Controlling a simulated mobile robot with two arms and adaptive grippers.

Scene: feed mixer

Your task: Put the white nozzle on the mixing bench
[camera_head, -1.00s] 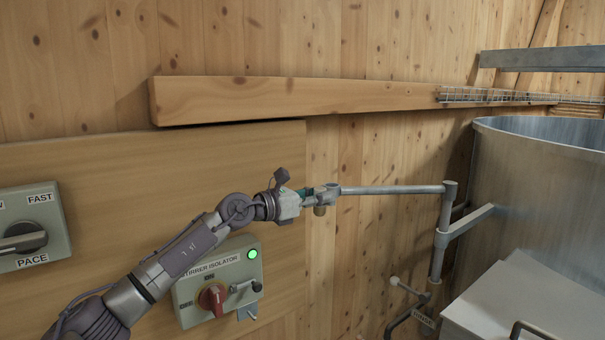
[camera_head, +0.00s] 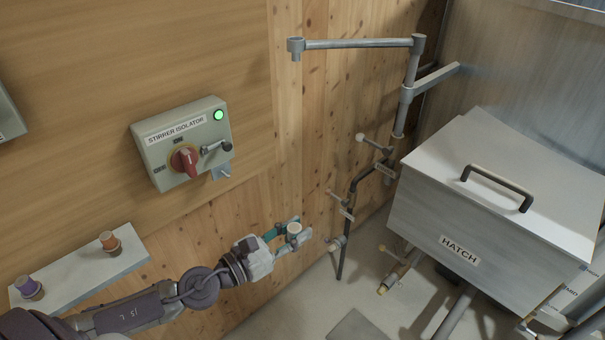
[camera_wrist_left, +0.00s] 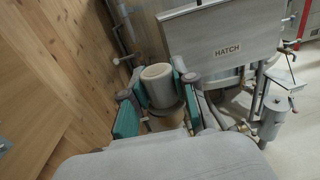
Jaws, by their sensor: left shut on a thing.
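My left gripper (camera_head: 286,234) is shut on the white nozzle (camera_head: 294,229), a small pale cylinder between its green-padded fingers. In the left wrist view, the nozzle (camera_wrist_left: 158,84) stands roughly upright between the fingertips of the gripper (camera_wrist_left: 160,108), its round end towards the camera. The gripper is in the air in front of the wooden wall, below the pipe arm (camera_head: 360,43), whose end has nothing on it. I cannot identify the mixing bench for certain in these views. My right gripper is not in view.
A pale shelf (camera_head: 78,272) at lower left carries an orange nozzle (camera_head: 109,241) and a purple nozzle (camera_head: 28,287). The stirrer isolator (camera_head: 184,143) is on the wall above. Valve pipes (camera_head: 352,190) and the hatch box (camera_head: 495,190) stand to the right. Some floor (camera_head: 305,300) is clear.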

